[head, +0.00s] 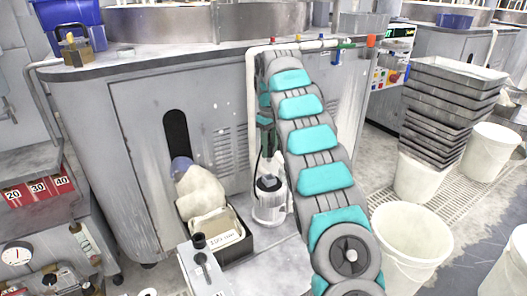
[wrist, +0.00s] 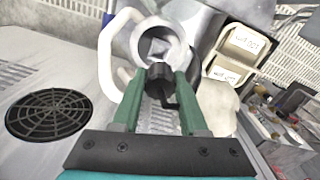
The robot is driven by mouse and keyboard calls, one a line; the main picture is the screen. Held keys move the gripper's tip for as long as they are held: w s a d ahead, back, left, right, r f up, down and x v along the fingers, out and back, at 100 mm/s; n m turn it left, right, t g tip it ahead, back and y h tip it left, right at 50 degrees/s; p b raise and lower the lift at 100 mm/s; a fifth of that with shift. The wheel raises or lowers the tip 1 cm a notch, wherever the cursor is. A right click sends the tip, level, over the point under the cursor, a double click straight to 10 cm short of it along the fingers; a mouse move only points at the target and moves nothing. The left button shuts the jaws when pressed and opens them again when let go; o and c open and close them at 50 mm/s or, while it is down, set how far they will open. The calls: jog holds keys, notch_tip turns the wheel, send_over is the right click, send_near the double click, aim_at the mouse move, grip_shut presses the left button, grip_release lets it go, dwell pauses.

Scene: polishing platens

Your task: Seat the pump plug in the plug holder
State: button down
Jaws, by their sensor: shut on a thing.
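My gripper (wrist: 159,82) is shut on a small black piece, which I take to be the pump plug (wrist: 160,71), between its green fingertips. In the head view my gripper (head: 267,148) points down above a white pump-like canister (head: 270,204) with a dark top; the plug is hard to make out there. In the wrist view a pale round ring-topped body (wrist: 136,42) lies just beyond the plug. I cannot tell whether the plug touches it. I cannot clearly identify the plug holder in either view.
A dark open box (head: 240,249) with labelled trays and a pale sack (head: 200,187) stands left of the canister. A white pipe (head: 252,90) runs down close to my arm. White buckets (head: 412,235) and stacked grey trays (head: 452,85) stand at right. A round black grille (wrist: 48,115) shows at left.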

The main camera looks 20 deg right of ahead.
dwell(0.5)
jog(key=shift+d+f+b, duration=0.1)
jog(key=shift+f+b, duration=1.45)
jog(key=shift+f, duration=1.35)
jog(key=shift+f+b, duration=0.45)
jog(key=shift+f, duration=1.2)
jog(key=shift+c, duration=1.8)
grip_release()
notch_tip(320, 180, up, 6)
jog(key=shift+w+r, duration=0.1)
jog(key=shift+r, duration=0.8)
